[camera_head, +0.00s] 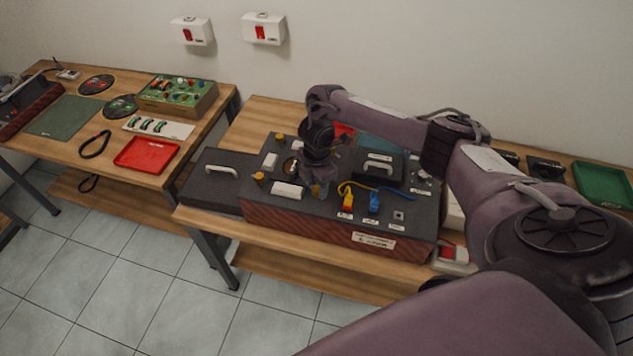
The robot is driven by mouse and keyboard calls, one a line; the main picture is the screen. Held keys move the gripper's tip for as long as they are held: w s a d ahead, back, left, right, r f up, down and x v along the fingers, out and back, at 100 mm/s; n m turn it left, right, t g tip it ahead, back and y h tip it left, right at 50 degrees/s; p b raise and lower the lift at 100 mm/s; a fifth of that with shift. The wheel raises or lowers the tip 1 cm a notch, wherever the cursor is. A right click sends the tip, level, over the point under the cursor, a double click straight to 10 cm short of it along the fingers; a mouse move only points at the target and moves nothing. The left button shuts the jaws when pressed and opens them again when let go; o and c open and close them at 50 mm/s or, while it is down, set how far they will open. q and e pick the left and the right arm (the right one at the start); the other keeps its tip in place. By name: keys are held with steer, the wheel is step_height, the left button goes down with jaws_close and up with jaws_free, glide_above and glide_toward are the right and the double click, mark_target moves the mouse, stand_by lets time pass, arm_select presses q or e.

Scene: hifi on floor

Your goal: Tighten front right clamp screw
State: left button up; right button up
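The dark device (300,218) with a red-brown front stands on the middle wooden bench. Yellow knobs, which look like clamp screws, sit on its top: one at the front left (258,176) and one at the back left (279,136). My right gripper (319,184) points down over the middle of the device top. A small yellow patch shows at its fingertips, perhaps the front right clamp screw, mostly hidden by the gripper. Whether the fingers are closed on it is too small to tell. My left gripper is out of view.
A yellow plug (348,200) and a blue plug (374,203) with cables stand right of the gripper. A black block with a handle (380,168) is behind them. A dark lid (212,180) lies left. The left table (75,151) holds a red tray (147,155).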

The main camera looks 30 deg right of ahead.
mark_target(317, 188)
step_height(317, 188, up, 2)
steer(key=shift+r+b, duration=0.25)
steer(key=shift+b, duration=0.25)
step_height(317, 188, up, 5)
steer(key=shift+r+p, duration=0.15)
steer(key=shift+p, duration=0.9)
